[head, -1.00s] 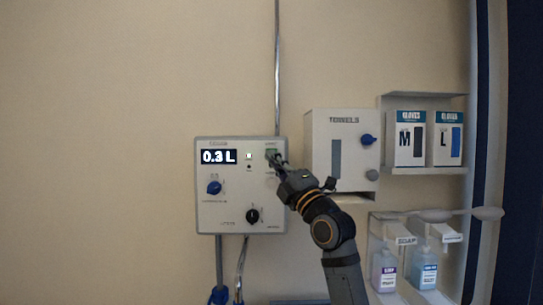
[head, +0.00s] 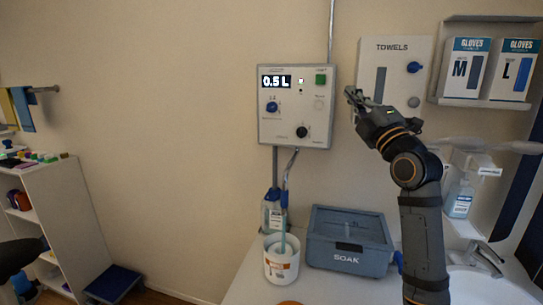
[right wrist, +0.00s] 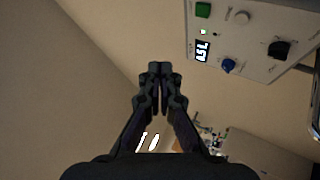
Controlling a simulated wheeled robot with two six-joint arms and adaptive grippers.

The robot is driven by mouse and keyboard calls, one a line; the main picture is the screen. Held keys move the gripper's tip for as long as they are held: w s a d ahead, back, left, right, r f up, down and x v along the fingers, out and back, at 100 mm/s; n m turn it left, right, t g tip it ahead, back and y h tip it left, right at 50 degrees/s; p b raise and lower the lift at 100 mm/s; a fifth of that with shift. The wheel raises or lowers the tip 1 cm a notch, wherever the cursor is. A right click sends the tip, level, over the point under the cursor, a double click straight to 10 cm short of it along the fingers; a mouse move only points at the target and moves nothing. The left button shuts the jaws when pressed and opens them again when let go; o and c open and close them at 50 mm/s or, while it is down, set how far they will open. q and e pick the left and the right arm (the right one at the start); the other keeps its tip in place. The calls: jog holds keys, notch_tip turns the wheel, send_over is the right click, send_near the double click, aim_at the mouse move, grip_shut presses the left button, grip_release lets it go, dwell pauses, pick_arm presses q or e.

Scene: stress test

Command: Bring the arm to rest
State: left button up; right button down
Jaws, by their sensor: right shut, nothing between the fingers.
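My right gripper (head: 353,97) is raised in front of the wall, just right of the dosing panel and apart from it, over the left part of the towel dispenser. The right wrist view shows its two fingers (right wrist: 160,70) together at the tips with nothing between them. The white dosing panel (head: 285,128) shows 0.5 L on its display (head: 274,82). It has a green button (head: 320,80), a blue knob (head: 272,107) and a black knob (head: 302,132). My left gripper does not show.
The towel dispenser (head: 400,50) and glove boxes (head: 465,68) hang at right. Below are a white tub (head: 281,268), a blue-grey SOAK box (head: 346,225), a soap bottle (head: 461,198) and a sink (head: 490,288). A white shelf (head: 65,200) stands at left; the wall between is bare.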

jog(key=w+a+f+m+g+h, duration=0.1)
jog(key=w+f+m+g+h, duration=0.15)
jog(key=f, duration=0.95)
jog(key=s+f+m+g+h, duration=0.1)
jog(key=s+f+m+g, duration=0.25)
jog(key=f, duration=1.05)
jog(key=s+f+m+g+h, duration=0.1)
jog(key=s+f+m+g, duration=0.3)
jog(key=f, duration=1)
jog(key=s+d+f+m+g+h, duration=0.2)
jog(key=s+d+f+m+g, duration=0.3)
jog(key=s+f, duration=0.7)
jog(key=s+f+m+g+h, duration=0.2)
jog(key=s+f+m+g, duration=0.35)
jog(key=s, duration=1.05)
jog(key=s+d+f+m, duration=0.1)
jog(key=d+f, duration=0.1)
jog(key=f, duration=1.3)
jog(key=s+d+f, duration=0.1)
jog(key=s+f, duration=0.1)
jog(key=f, duration=1.2)
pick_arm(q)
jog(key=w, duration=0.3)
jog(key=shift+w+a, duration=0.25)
pick_arm(e)
jog(key=s+d+f, duration=0.1)
jog(key=s+f, duration=1.5)
jog(key=s, duration=0.2)
jog(key=shift+f+g, duration=0.35)
jog(key=shift+g, duration=0.1)
